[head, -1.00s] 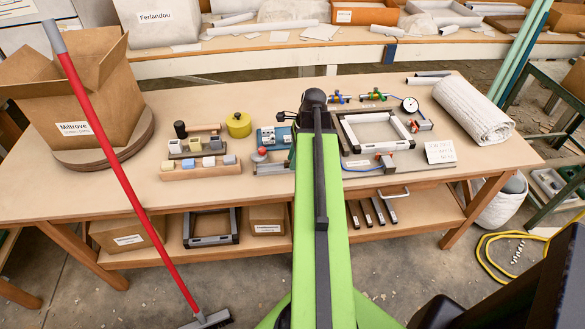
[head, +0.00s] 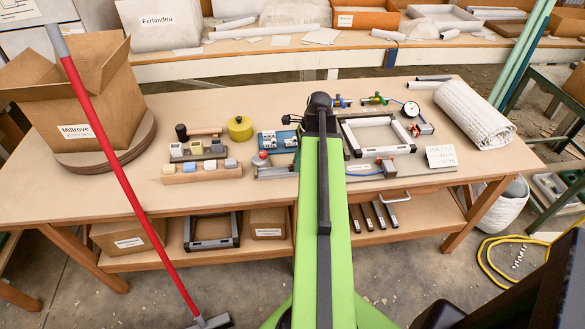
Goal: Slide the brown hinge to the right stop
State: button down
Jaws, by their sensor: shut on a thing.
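I cannot make out a brown hinge in the head view; the stretch of bench behind my green arm is hidden. My gripper is also hidden behind the arm and its black joint, so I cannot see its fingers or what they touch. A small metal fixture with a red knob (head: 262,154) sits just left of the arm. A white-and-black square frame (head: 378,135) lies just right of the arm, with a small red-and-grey clamp (head: 388,166) at its front edge.
A red-handled broom (head: 120,175) leans at the left. The front left bench top is clear.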

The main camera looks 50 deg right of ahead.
jog(key=shift+s+d, duration=0.3)
jog(key=shift+d, duration=0.1)
jog(key=shift+d, duration=0.1)
jog(key=shift+s+d, duration=0.85)
jog(key=shift+s+d, duration=0.75)
jog(key=shift+d, duration=0.15)
jog(key=shift+d, duration=0.1)
jog(key=shift+s+d, duration=0.5)
jog(key=c, duration=1.7)
grip_release()
jog(key=shift+s+d, duration=0.1)
jog(key=shift+d, duration=0.05)
jog(key=shift+c, duration=0.2)
jog(key=o, duration=0.5)
